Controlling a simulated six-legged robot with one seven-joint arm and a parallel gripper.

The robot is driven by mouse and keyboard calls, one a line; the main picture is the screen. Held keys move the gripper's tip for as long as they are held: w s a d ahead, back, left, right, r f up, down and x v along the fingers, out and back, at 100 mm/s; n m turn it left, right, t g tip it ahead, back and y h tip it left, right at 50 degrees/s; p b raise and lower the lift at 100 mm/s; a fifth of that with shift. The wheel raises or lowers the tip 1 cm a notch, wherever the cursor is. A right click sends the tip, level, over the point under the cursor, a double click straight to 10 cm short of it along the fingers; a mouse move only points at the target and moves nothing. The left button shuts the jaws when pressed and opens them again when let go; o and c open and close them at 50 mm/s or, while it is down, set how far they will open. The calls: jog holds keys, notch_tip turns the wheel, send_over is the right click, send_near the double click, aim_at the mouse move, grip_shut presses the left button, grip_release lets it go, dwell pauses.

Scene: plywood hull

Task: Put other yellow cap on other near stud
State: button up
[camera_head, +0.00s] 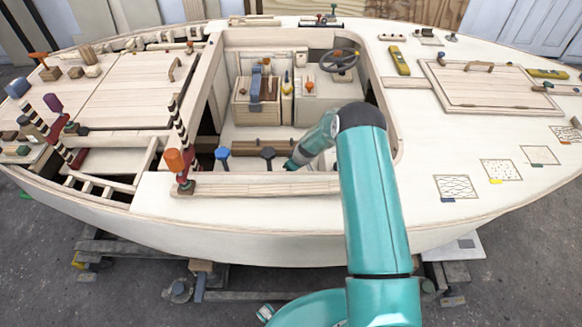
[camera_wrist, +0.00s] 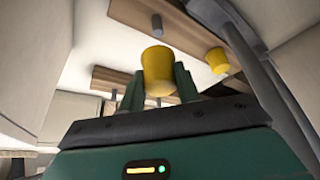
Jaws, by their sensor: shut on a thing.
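My gripper (camera_wrist: 158,88) is shut on a yellow cap (camera_wrist: 158,68), with a dark green finger on each side of it. A second yellow cap (camera_wrist: 217,60) is at a wooden board, to the right of the held one in the wrist view; I cannot tell how it is seated. A bare dark stud (camera_wrist: 157,24) stands out from the board (camera_wrist: 185,35), apart from the held cap. In the head view my arm reaches down into the cockpit, and neither the yellow caps nor the gripper's fingers can be made out there.
Posts with a blue top (camera_head: 222,154) and a dark top (camera_head: 268,154) stand left of my forearm. A grey rod (camera_wrist: 258,72) runs close to my gripper's right side. The cockpit rim (camera_head: 255,186) is in front, and a steering wheel (camera_head: 340,62) is farther back.

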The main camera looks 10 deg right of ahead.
jog(key=shift+s+a+f, duration=0.2)
jog(key=shift+a, duration=0.05)
jog(key=shift+f, duration=3.35)
jog(key=shift+f, duration=0.45)
jog(key=o, duration=1.1)
jog(key=shift+d, duration=0.1)
jog(key=v, duration=0.7)
jog(key=shift+r, duration=0.25)
